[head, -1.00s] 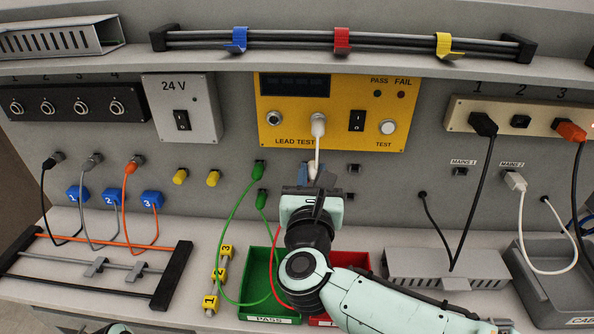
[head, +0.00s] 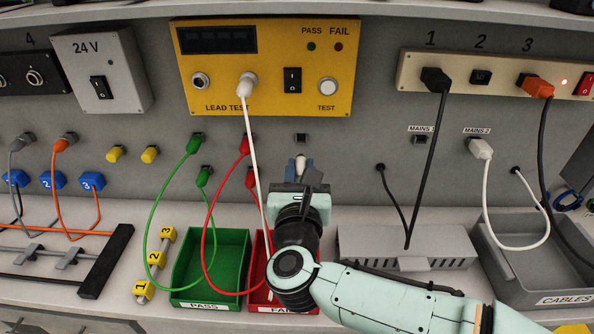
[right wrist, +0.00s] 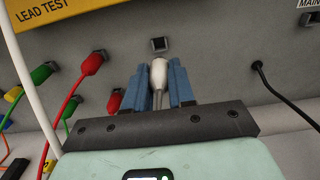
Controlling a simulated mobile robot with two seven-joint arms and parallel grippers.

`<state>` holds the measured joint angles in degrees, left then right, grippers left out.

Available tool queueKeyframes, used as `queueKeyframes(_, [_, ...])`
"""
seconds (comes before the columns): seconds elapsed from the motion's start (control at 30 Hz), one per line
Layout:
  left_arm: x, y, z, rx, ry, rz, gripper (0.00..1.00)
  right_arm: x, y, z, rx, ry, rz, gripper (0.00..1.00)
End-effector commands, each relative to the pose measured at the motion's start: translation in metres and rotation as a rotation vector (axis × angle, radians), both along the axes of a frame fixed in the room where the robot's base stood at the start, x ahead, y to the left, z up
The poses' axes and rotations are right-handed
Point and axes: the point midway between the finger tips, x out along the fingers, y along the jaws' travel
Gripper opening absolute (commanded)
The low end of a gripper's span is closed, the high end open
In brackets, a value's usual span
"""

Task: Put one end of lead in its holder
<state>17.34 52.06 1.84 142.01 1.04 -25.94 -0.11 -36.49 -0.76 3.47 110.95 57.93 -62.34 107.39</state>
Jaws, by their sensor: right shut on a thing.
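My right gripper (head: 301,174) is shut on a white plug (right wrist: 158,74), one end of the white lead (head: 257,170). The plug stands up between the blue fingertips, close to the grey wall. The lead's other end (head: 246,86) is plugged into the yellow lead tester. The lead hangs down from it and passes behind my arm. A small empty black holder (head: 301,138) on the wall sits just above the gripped plug, apart from it; it also shows in the right wrist view (right wrist: 159,44). The wall directly behind the plug is hidden. My left gripper is not in view.
Green lead ends (head: 195,144) and red lead ends (head: 245,146) sit in wall holders to the left. A green PASS tray (head: 177,270) and a red FAIL tray stand below. A grey box (head: 407,246) and a CABLES tray (head: 535,284) are at right.

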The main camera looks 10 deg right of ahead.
Motion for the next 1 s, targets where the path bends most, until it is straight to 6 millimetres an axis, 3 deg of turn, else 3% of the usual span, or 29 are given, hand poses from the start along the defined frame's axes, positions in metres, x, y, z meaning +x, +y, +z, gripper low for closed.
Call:
queueKeyframes(0.5, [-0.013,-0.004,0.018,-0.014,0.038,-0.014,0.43,0.041,-0.012,0.002,-0.001,-0.001,-0.001,0.0])
queueKeyframes(1.0, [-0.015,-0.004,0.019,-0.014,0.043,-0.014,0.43,0.048,-0.014,0.0,0.0,0.0,0.0,0.0])
